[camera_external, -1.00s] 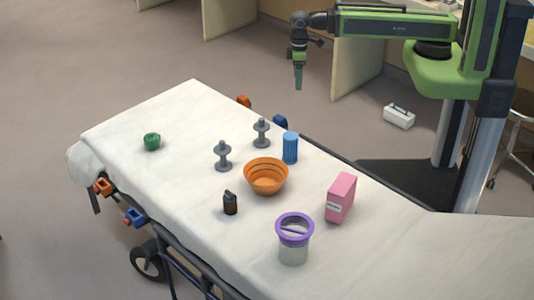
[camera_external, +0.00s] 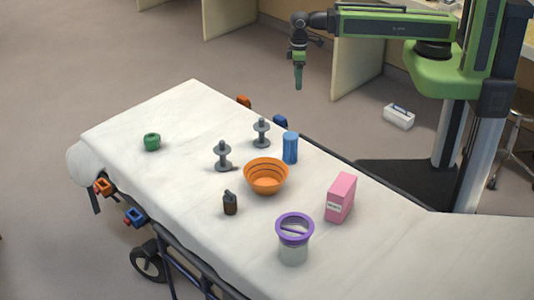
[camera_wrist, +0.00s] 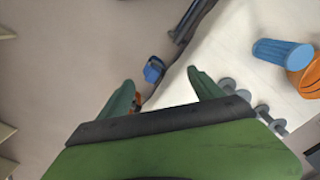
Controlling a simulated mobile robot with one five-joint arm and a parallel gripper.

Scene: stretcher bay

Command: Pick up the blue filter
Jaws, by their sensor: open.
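The blue filter (camera_external: 290,148) is a ribbed blue cylinder standing upright on the white-sheeted stretcher (camera_external: 180,112), close behind the orange bowl (camera_external: 266,178). In the wrist view the blue filter (camera_wrist: 282,53) is at the upper right, beside the orange bowl (camera_wrist: 303,75). My gripper (camera_external: 298,86) hangs pointing down, well above and beyond the far edge of the stretcher, apart from the filter. In the wrist view my gripper (camera_wrist: 160,82) is open, its two green fingers spread with nothing between them.
Two grey spool-like stands (camera_external: 222,157) (camera_external: 262,134) are near the filter. A dark bottle (camera_external: 230,203), pink box (camera_external: 340,198), purple-rimmed jar (camera_external: 294,240) and green item (camera_external: 152,142) also stand on the sheet. Blue (camera_external: 280,121) and orange clamps (camera_external: 243,102) are at the far edge.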

